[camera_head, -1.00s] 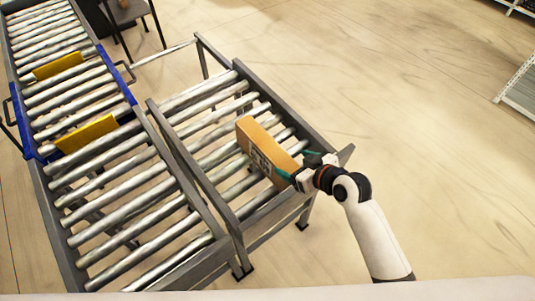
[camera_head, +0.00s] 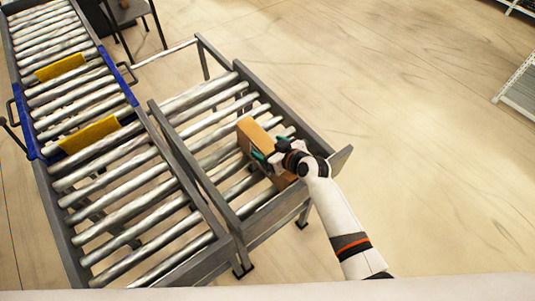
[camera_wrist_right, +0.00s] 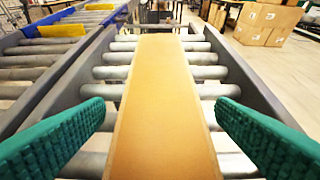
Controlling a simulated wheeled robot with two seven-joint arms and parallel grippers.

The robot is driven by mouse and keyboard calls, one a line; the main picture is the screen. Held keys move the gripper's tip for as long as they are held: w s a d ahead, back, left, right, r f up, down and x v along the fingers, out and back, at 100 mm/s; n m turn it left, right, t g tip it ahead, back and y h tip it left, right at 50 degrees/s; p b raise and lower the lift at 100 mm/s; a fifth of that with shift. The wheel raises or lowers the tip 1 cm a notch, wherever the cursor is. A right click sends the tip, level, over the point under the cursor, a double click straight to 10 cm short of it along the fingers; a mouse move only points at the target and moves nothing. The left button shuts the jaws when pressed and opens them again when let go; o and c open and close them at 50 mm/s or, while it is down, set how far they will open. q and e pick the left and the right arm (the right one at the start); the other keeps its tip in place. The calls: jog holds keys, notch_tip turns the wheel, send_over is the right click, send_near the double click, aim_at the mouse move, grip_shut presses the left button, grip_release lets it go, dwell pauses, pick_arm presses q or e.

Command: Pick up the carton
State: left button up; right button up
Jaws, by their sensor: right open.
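The carton (camera_head: 256,135) is a narrow brown box standing on the rollers of the short conveyor section. It shows in the right wrist view (camera_wrist_right: 161,100) as a long tan top face running away from the camera. My right gripper (camera_head: 262,160) is over the near part of the carton and hides some of it in the head view. Its green fingers (camera_wrist_right: 158,128) are open, one on each side of the carton, with a gap on both sides. My left gripper is in neither view.
Grey side rails (camera_head: 195,165) border the rollers around the carton. A longer roller conveyor (camera_head: 125,210) with blue side guards and yellow plates (camera_head: 88,135) runs alongside at left. Several cardboard boxes (camera_wrist_right: 266,22) stand beyond at right. The floor at right (camera_head: 430,150) is open.

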jog(key=shift+x, duration=1)
jog(key=shift+d+r, duration=0.1)
grip_shut()
